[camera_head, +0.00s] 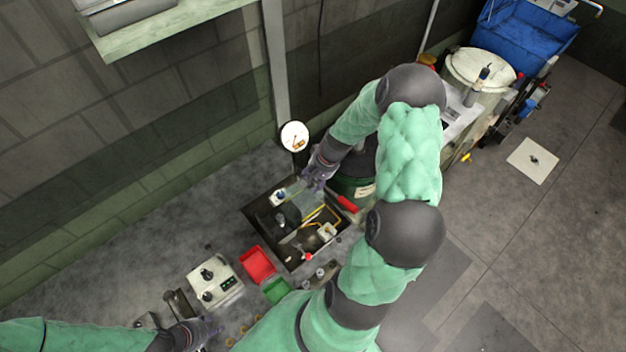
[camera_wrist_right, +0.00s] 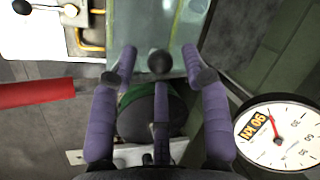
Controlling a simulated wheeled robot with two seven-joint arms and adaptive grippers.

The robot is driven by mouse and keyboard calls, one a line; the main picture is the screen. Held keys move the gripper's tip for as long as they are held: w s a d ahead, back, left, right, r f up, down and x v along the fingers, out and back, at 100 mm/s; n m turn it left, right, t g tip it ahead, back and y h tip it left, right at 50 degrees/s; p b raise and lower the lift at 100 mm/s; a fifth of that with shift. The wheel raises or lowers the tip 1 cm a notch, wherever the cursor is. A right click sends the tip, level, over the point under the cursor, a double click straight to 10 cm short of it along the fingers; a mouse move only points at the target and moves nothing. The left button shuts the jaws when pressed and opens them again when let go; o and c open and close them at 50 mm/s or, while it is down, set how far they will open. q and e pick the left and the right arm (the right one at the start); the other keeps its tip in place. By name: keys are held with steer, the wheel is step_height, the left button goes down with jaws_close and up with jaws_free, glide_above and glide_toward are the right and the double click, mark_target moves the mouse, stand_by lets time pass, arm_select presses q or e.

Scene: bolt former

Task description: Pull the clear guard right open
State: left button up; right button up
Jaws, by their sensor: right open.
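The clear guard (camera_head: 312,203) is a see-through, faintly greenish panel over the far part of the open machine bed (camera_head: 285,255). In the right wrist view the guard (camera_wrist_right: 150,30) fills the top middle. A dark round knob (camera_wrist_right: 160,62) shows near its lower edge, between my fingertips. My right gripper (camera_head: 308,180) is at the guard's far edge; in its wrist view the gripper (camera_wrist_right: 158,65) has its fingers apart on both sides of the knob. I cannot tell whether they touch it. My left gripper (camera_head: 205,332) is at the bottom left, partly cut off, its fingers unclear.
A round dial gauge (camera_head: 295,136) stands close behind my right gripper. A red handle (camera_head: 347,203) sticks out at the bed's right. A red tray (camera_head: 257,264), a green tray (camera_head: 276,290) and a control box (camera_head: 214,283) lie in front. The floor at right is mostly clear.

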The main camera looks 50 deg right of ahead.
steer(key=v, duration=1.2)
steer(key=shift+d, duration=0.1)
